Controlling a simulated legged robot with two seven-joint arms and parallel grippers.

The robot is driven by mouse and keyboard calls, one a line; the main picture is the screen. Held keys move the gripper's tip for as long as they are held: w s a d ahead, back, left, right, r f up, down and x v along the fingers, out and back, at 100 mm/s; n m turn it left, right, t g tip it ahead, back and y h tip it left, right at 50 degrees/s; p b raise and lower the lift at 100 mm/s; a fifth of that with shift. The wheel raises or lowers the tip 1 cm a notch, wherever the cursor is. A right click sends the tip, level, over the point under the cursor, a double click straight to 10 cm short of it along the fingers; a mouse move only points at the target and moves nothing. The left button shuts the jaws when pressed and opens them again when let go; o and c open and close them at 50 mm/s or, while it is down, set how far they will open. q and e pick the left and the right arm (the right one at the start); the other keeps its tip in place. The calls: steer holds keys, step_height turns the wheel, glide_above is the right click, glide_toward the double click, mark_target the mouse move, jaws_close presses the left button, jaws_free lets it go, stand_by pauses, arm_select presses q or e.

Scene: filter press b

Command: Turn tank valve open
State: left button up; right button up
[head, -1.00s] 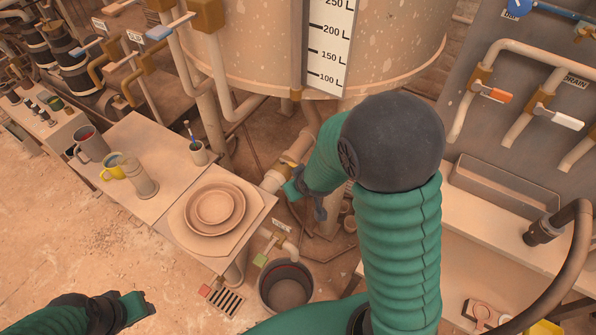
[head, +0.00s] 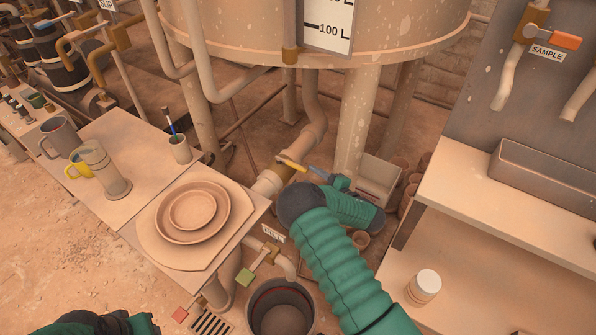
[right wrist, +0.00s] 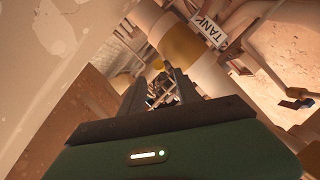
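The tank valve sits on the pale pipe under the big tank. Its yellow lever part (head: 291,163) and a blue length beyond it show in the head view, pointing right. In the right wrist view its brass body (right wrist: 183,46) is beside a TANK label (right wrist: 208,29). My right gripper (right wrist: 166,72) points toward the valve, its dark fingers apart, with a small yellow piece near the tips; contact cannot be told. In the head view my right arm partly hides this gripper near the lever's right end. My left gripper (head: 143,324) is cut off at the lower left.
A bucket (head: 281,308) is below. A shelf (head: 470,195) and a bin (head: 545,178) are on the right. Tank legs stand close behind.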

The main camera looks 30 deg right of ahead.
mark_target(298, 169)
steer(key=b+x, duration=0.1)
steer(key=x, duration=0.3)
steer(key=b+x, duration=0.2)
steer(key=x, duration=0.2)
steer(key=shift+a+f, duration=0.1)
steer(key=shift+f, duration=0.15)
steer(key=shift+w, duration=0.55)
steer(key=shift+r, duration=0.1)
steer(key=shift+c, duration=0.7)
steer(key=c, duration=0.7)
jaws_close()
steer(key=shift+s, duration=0.1)
